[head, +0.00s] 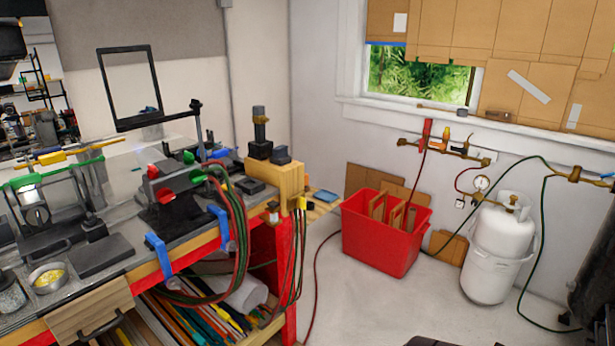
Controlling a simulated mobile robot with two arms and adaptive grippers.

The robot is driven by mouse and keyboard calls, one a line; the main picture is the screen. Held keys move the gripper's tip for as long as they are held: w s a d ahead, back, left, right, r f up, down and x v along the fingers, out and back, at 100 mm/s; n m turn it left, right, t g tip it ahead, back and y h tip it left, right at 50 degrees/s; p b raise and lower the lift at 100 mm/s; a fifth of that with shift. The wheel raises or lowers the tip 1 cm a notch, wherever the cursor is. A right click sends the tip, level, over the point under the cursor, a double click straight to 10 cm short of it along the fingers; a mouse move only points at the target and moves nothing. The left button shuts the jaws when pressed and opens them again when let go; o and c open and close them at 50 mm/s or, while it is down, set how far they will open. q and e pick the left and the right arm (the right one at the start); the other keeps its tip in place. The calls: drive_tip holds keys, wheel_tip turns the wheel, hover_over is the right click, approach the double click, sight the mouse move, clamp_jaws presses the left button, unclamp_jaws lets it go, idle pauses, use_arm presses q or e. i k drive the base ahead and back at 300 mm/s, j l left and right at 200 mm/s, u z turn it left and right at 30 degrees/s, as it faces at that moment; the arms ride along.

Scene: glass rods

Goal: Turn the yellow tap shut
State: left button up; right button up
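A brass manifold (412,144) is fixed to the white wall below the window. It carries an upright red handle (427,130) and, to its right, a small orange-yellow handle (446,134). A small yellow fitting (302,202) also shows at the right end of the workbench, above hanging hoses. I cannot tell for sure which of these is the yellow tap, and they are too small to tell whether open or shut. Neither of my grippers is in view.
A cluttered workbench (85,258) fills the left. A red crate (380,245) stands on the floor beneath the manifold. A white gas cylinder (502,238) stands right of it, with hoses trailing around. Bare floor lies in front of the crate.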

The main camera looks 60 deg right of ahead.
sight(300, 202)
drive_tip(key=z, duration=1.6)
